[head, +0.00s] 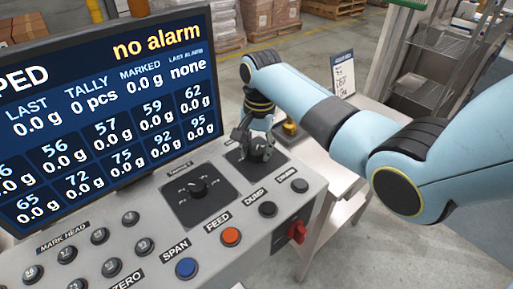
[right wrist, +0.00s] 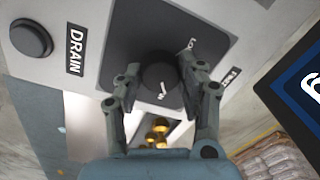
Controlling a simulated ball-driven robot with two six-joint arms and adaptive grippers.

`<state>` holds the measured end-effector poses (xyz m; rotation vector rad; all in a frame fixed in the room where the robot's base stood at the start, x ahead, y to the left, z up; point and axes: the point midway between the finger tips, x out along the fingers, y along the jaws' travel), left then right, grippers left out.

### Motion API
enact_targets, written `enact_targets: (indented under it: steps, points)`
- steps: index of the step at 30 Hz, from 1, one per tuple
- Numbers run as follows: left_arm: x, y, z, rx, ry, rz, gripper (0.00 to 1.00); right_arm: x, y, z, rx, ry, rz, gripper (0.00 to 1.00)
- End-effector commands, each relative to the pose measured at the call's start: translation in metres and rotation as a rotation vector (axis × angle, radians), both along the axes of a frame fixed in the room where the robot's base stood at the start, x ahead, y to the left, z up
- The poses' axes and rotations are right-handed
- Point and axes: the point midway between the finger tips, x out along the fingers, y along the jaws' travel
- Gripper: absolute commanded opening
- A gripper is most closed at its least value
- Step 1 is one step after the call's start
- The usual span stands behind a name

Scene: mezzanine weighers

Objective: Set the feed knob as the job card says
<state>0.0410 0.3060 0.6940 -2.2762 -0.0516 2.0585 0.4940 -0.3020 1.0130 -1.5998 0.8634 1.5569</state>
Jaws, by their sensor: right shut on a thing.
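My right gripper (head: 258,150) reaches down to a black knob on a dark square plate at the console's far right corner. In the right wrist view the two fingers of the gripper (right wrist: 158,100) stand on either side of this round black knob (right wrist: 158,84), shut on it. A white pointer mark shows on the knob. The label beside the plate is too small to read surely, so I cannot confirm it is the feed knob. A second black knob (head: 198,187) sits on another dark plate to the left. The job card (head: 344,75) stands behind my right arm; its writing is too small to read.
The grey console (head: 150,225) carries an orange FEED button (head: 230,236), a blue SPAN button (head: 187,268), black DUMP and DRAIN buttons, and a red switch (head: 297,232) on its side. The screen (head: 100,110) stands behind, reading "no alarm". Stacked pallets are farther back.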

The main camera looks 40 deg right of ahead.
Motion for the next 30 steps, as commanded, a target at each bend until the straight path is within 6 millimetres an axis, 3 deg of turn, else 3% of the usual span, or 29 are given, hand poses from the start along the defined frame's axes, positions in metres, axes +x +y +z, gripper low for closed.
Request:
enact_targets:
  steps: [30]
  points:
    - [0.0000, 0.0000, 0.0001, 0.000, 0.000, 0.000, 0.40, 0.0015, -0.0017, 0.0007, -0.002, -0.001, 0.940, 0.07]
